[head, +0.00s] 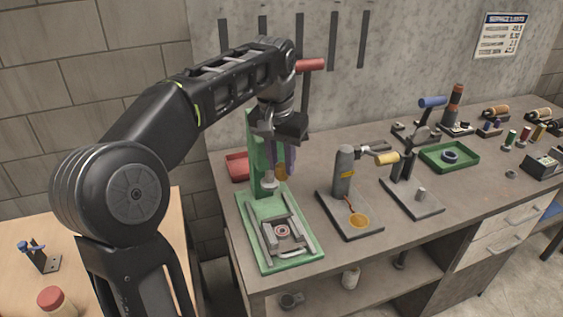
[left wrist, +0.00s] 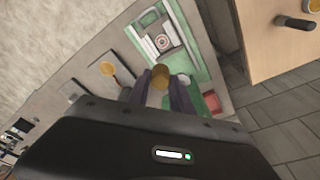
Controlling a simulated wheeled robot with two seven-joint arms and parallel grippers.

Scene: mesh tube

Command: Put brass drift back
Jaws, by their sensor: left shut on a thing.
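My left gripper (head: 281,170) is shut on the brass drift (head: 281,173), a short brass-coloured piece whose lower end shows between the fingers. In the left wrist view the drift's round end (left wrist: 161,73) shows between the fingertips of the left gripper (left wrist: 160,80). The gripper is above the bench, beside the column of the green press (head: 252,160). The press base (head: 305,246) has a grey fixture with a round part (head: 282,231) in it, below and in front of the gripper. My right gripper is not in view.
A red tray (head: 237,167) lies behind the press to the left. A grey post tool on a plate (head: 343,172) stands close on the right. The bench front at centre right is clear.

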